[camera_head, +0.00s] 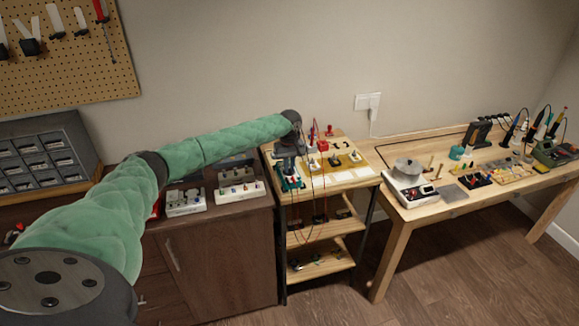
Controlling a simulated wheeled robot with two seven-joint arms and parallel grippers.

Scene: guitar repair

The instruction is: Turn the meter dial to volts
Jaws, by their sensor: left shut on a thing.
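A small teal meter (291,184) lies on the top of the wooden shelf cart, near its left front corner. Its dial is hidden under my gripper, so I cannot read its setting. My left gripper (290,169) points down onto the meter from above, at the end of my green-sleeved arm. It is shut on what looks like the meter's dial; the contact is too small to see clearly. Thin red and dark leads hang near the meter down the cart's front. My right gripper is not in view.
The wooden cart (357,176) also holds red and yellow items behind and right of the meter. A brown cabinet (221,262) with pedal-like boxes stands to its left. A workbench (452,207) with tools stands to the right. Open floor lies in front.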

